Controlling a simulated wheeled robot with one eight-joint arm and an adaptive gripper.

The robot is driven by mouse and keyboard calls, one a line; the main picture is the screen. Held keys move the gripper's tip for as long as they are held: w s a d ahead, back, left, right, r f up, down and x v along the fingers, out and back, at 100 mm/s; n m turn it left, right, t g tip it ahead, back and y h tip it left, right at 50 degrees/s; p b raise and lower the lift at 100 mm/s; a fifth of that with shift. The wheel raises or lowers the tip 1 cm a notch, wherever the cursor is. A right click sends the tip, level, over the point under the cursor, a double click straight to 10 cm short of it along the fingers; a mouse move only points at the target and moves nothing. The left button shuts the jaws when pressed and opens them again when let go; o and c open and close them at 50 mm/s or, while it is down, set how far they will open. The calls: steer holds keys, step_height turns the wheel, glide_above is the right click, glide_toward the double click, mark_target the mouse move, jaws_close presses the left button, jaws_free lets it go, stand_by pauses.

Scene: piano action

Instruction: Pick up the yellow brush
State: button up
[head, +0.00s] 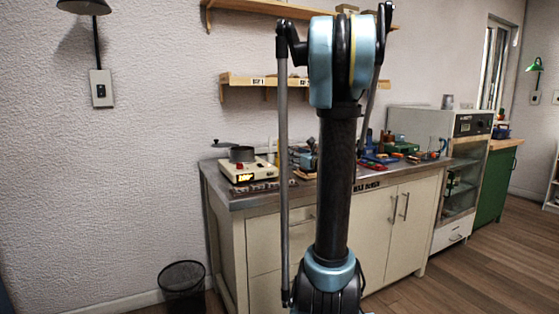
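I cannot pick out a yellow brush in the head view. Small tools and coloured items, some blue, red and green, lie on the right part of the workbench (222,190), too small to tell apart. My own arm stands upright in the middle of the view and hides part of the bench top. My gripper does not show, so I cannot see whether it holds anything.
A cream hot plate (247,173) with a dark pot (242,154) stands at the bench's left. A glass-fronted cabinet (462,165) stands at its right end. A wire bin (182,285) is on the floor at left. Wall shelves hang above. Floor at right is clear.

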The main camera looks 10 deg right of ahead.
glide_toward(280, 147)
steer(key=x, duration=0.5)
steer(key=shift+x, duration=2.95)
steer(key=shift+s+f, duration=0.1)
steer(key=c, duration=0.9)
